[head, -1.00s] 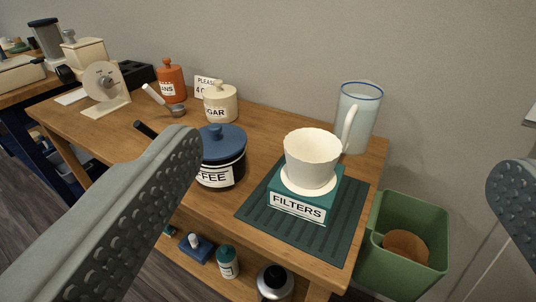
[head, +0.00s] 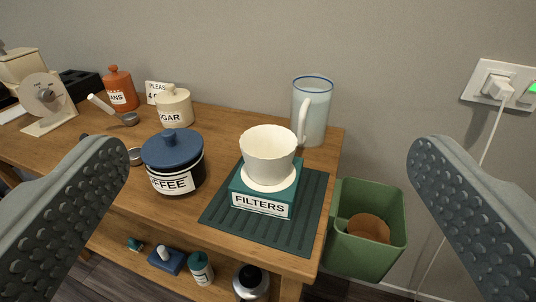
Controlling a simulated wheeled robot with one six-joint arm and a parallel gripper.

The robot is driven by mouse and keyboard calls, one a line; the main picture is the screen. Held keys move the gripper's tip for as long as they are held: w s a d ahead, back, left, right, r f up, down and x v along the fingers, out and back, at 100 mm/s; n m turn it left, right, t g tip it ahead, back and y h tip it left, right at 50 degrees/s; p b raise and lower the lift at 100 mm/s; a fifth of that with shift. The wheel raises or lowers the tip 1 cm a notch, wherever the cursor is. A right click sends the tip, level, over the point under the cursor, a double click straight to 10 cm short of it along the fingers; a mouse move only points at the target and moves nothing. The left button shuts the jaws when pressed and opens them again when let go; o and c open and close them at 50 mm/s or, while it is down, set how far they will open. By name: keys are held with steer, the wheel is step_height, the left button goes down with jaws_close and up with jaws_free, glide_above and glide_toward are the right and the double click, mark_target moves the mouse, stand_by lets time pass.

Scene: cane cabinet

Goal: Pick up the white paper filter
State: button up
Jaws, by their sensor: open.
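The white paper filter (head: 268,150) is a fluted cup shape standing upright on top of the green box labelled "FILTERS" (head: 262,207). A pale round base shows under it on the box. The box sits on a dark green ribbed mat (head: 305,220) at the right end of the wooden table. My gripper (head: 265,170) is open and empty. Its two grey studded fingers stand wide apart at the left and right of the view, with the filter farther off between them. Nothing touches the filter from my side.
A pitcher with a blue rim (head: 314,110) stands close behind the filter. A coffee jar with a blue lid (head: 172,160) stands left of the box. A sugar jar (head: 174,107) is behind it. A green bin (head: 370,260) stands right of the table, below a wall socket (head: 500,86).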

stand_by(0.4)
steer(key=n+g, duration=0.1)
steer(key=g, duration=1.5)
glide_above(269, 141)
steer(key=s, duration=0.6)
steer(key=f, duration=0.6)
steer(key=w+f, duration=0.1)
steer(key=f, duration=0.4)
steer(key=w+f, duration=0.1)
steer(key=f, duration=0.5)
steer(key=shift+w+f, duration=0.2)
steer(key=shift+f, duration=0.1)
steer(key=c, duration=1)
